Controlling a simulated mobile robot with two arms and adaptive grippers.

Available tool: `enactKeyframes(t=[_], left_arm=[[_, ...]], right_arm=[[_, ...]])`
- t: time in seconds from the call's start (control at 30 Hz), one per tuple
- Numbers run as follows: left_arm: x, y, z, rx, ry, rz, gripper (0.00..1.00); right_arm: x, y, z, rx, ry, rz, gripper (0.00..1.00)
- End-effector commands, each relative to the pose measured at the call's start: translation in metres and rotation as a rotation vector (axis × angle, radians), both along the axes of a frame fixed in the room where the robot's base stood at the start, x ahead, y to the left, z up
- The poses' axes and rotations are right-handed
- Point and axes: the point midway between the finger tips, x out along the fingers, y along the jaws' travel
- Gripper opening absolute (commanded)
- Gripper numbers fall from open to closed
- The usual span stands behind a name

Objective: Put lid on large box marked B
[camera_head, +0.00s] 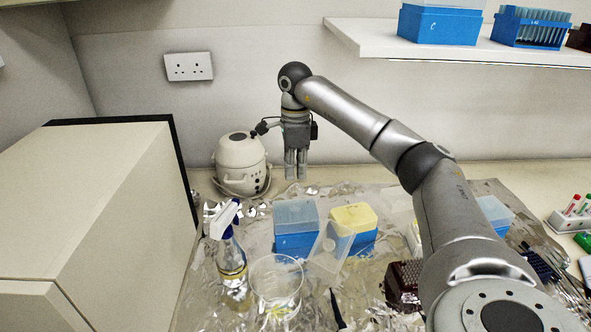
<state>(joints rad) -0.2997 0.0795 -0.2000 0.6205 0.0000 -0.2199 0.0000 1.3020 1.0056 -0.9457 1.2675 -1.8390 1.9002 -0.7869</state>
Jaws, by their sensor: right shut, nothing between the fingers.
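A blue box with a pale translucent top (296,243) stands on the foil-covered bench. A blue box with a yellow top (362,243) stands just right of it. A clear, lid-like piece (329,251) leans in front of these two. Another blue box with a pale top (497,213) is partly hidden behind my right arm. I cannot read a B on any of them. My right gripper (296,177) points down, shut and empty, behind the boxes near the back wall. My left gripper is not in view.
A white rice-cooker-like pot (240,162) stands close left of my right gripper. A spray bottle (231,262) and a glass beaker (277,287) stand at front left. A large beige machine (100,205) fills the left. A shelf (375,40) overhangs the back right, holding a blue box marked C (437,27).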

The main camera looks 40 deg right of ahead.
Motion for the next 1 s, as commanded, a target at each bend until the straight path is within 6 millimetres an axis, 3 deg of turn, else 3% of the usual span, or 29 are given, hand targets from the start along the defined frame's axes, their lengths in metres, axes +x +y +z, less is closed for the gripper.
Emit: enactKeyframes(t=[0.23,0.43,0.6,1.0], left_arm=[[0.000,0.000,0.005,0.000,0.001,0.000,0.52],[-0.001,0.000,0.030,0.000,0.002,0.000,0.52],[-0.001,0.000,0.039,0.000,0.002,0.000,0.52],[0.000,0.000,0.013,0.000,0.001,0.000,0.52]], right_arm=[[0.000,0.000,-0.002,0.000,0.003,0.033,0.00],[-0.004,0.004,-0.028,0.002,0.006,0.299,0.00],[-0.008,0.006,-0.047,0.002,0.002,0.472,0.00],[-0.008,0.006,-0.081,0.001,0.000,0.502,0.00]])
